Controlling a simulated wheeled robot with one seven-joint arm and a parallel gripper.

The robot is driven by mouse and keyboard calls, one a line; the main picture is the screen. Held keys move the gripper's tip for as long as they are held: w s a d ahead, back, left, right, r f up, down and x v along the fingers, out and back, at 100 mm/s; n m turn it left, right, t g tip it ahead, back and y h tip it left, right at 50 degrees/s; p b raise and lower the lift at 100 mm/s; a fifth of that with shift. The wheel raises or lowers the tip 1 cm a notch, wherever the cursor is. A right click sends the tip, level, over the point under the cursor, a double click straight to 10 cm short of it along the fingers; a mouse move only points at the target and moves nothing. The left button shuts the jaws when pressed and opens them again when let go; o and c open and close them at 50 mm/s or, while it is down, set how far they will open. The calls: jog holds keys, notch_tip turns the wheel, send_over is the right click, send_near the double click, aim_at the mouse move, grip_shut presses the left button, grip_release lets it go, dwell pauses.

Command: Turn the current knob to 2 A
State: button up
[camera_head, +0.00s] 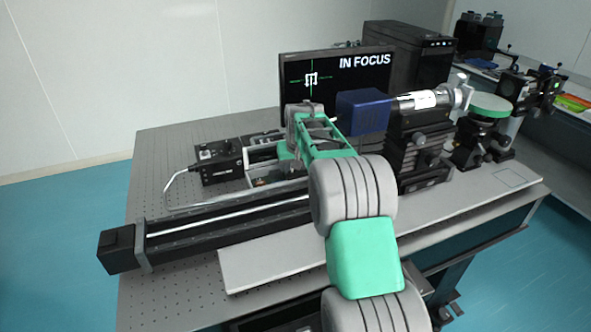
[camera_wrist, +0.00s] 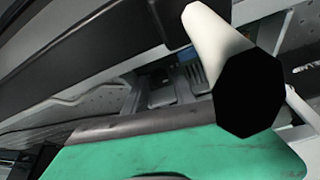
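A black control box (camera_head: 222,160) with small light and dark controls on top stands on the optical table (camera_head: 165,160), left of my arm. I cannot single out the current knob or read any setting on it. My green and grey arm reaches across the middle of the head view, and its far end is to the right of the box. My gripper's fingers are not clear there. In the wrist view, a white cylinder with a black end and my green arm surface fill much of the picture. I cannot make out the knob there or tell the finger opening.
A long black rail (camera_head: 225,228) lies in front of the box. A bent light rod (camera_head: 176,190) stands at its left. Behind is a monitor (camera_head: 292,68) reading "IN FOCUS". A blue block (camera_head: 363,112) and optics stages (camera_head: 415,145) stand right. The table's left part is bare.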

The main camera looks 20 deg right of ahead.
jog(key=shift+c, duration=0.3)
grip_shut()
